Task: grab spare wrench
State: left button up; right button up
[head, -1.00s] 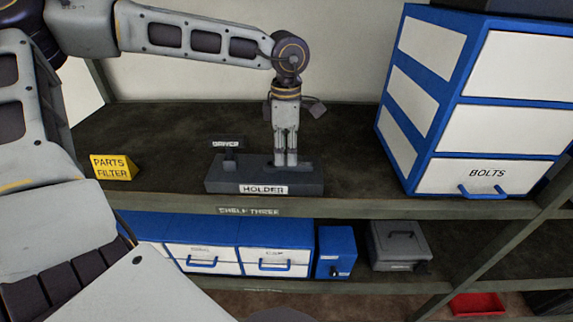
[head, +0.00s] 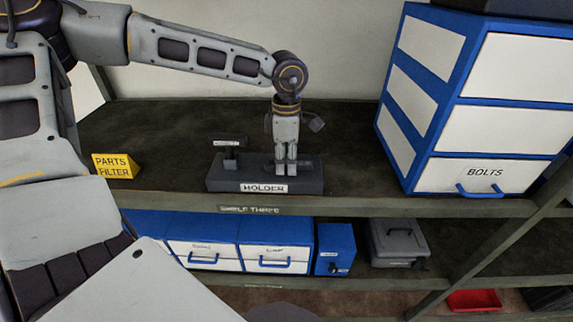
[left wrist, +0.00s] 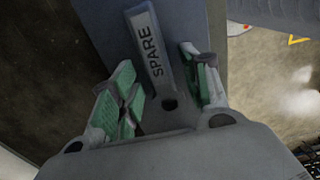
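A grey bar lettered SPARE (left wrist: 153,55) lies between the fingers of my left gripper (left wrist: 163,92) in the left wrist view. I take it for the spare wrench. The green-padded fingers stand apart on either side, with gaps showing. In the head view my left gripper (head: 286,166) points straight down at the right part of the dark grey holder (head: 225,182), and hides the wrench there. The holder stands on the upper shelf. My right gripper is not in view.
A tag lettered DRIVER (head: 230,143) stands on the holder's left part. A yellow PARTS FILTER block (head: 115,166) is further left. A blue and white drawer cabinet (head: 478,131) stands at the right. The shelf between holder and cabinet is clear.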

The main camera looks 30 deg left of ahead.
aim_at(287, 162)
pick_arm(q)
grip_shut()
jog(key=shift+r, duration=0.15)
jog(key=shift+r, duration=0.8)
notch_tip(287, 162, up, 7)
jog(key=shift+f+b, duration=0.15)
jog(key=shift+b, duration=0.7)
jog(key=shift+r, duration=0.75)
